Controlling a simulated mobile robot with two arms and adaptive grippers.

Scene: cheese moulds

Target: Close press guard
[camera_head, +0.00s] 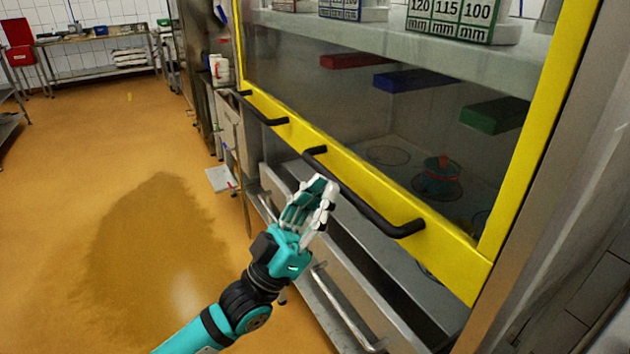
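The press guard is a clear pane in a yellow frame (455,248) on the right. Its lower bar carries two black handles, a nearer one (372,207) and a farther one (262,112). A gap with grey metal surface shows below the lower bar. My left gripper (322,190) is in front of the guard, beside the far end of the nearer handle. It holds nothing that I can see. Its fingers overlap in this view, so their opening and any contact with the handle are unclear. My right gripper is not in view.
Behind the pane are red (356,60), blue (417,79) and green (494,115) blocks and a red-topped round item (437,180). Metal drawer fronts with bar handles (340,306) lie below the guard. The orange floor (90,180) at left is open.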

